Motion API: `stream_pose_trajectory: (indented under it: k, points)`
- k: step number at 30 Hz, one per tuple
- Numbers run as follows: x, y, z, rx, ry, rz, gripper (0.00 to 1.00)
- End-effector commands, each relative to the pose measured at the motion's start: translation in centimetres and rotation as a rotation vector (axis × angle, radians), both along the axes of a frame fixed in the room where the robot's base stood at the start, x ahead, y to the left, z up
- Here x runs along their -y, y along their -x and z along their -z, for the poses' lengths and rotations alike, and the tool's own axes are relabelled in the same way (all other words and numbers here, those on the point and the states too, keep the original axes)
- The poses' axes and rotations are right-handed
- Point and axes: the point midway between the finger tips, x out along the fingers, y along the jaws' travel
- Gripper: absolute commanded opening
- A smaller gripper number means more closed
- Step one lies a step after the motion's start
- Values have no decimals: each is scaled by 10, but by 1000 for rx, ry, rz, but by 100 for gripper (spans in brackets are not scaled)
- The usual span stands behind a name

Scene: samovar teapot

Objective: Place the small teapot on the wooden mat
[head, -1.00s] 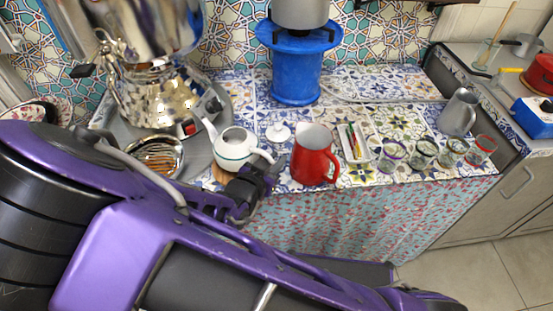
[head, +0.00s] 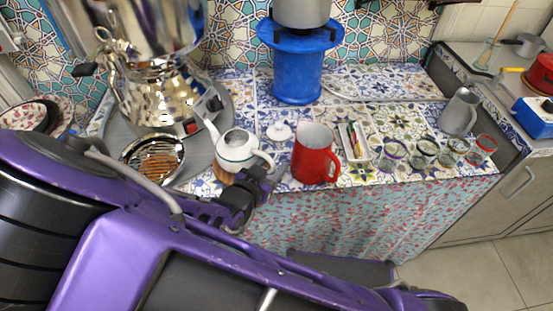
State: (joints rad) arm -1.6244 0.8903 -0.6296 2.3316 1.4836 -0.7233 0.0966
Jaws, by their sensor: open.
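The small white teapot (head: 237,151) with a thin dark line around it stands upright and lidless on the tiled counter, its spout to the upper left and its handle to the right. The round wooden mat (head: 223,176) shows at the teapot's lower front edge. The teapot's base appears to be over the mat, but the pot hides most of it, so I cannot tell how fully it rests there. My gripper (head: 268,178) is open, just in front of and below the teapot's handle, and partly hidden by its own dark wrist. A white lid (head: 279,132) lies behind, to the right.
A red pitcher (head: 314,154) stands close right of my gripper. The metal samovar (head: 160,95) and a round metal grate (head: 155,159) are left. A blue stand (head: 297,75) is behind. A pen tray (head: 354,146), several glasses (head: 425,152) and a grey jug (head: 459,112) are right.

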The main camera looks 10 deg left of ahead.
Motion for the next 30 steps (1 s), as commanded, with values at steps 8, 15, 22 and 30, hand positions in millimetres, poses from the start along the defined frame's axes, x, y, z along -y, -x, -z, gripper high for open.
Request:
stream_pose_trajectory:
  k: [8, 15, 22, 30]
  points:
    - [-17, 54, -25, -1, -2, -3, 50]
    - [-24, 82, -35, -1, 0, 0, 50]
    - [-26, 87, -36, 0, 2, 0, 50]
    - [-26, 87, -36, -1, 2, 0, 50]
